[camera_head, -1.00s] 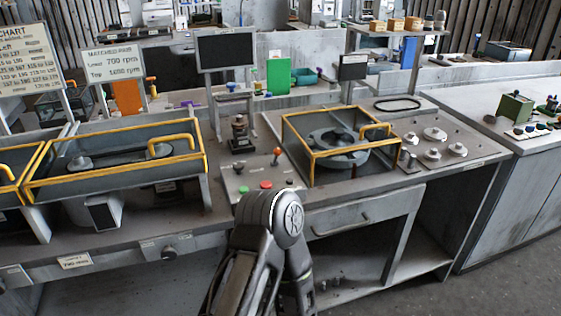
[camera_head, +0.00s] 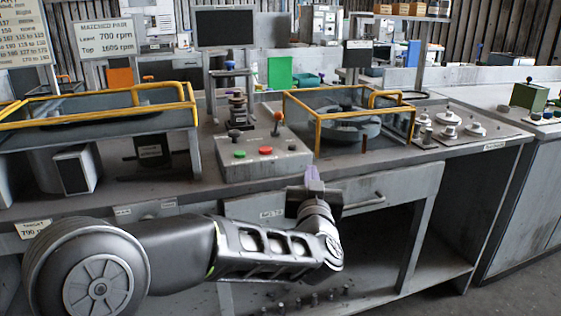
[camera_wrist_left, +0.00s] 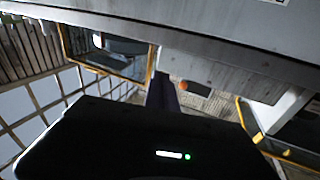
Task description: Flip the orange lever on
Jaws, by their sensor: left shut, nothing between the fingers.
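The orange lever (camera_head: 277,122) stands up from the grey control box on the bench, tilted slightly, with a round orange knob on top. A green button (camera_head: 239,154) and a red button (camera_head: 265,150) sit on the box's front face. My left gripper (camera_head: 313,175) is shut and empty. It is in front of the bench edge, below and to the right of the lever, and apart from it. In the left wrist view the dark fingers (camera_wrist_left: 162,92) are together, with an orange round part (camera_wrist_left: 196,88) beside them; I cannot tell which part that is. My right gripper is out of view.
A yellow-framed guard (camera_head: 350,148) around a round housing stands right of the control box. Another yellow-railed guard (camera_head: 100,122) stands at left. A drawer with a handle (camera_head: 363,203) lies under the bench top, near my gripper. Round metal parts (camera_head: 450,130) sit on a plate farther right.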

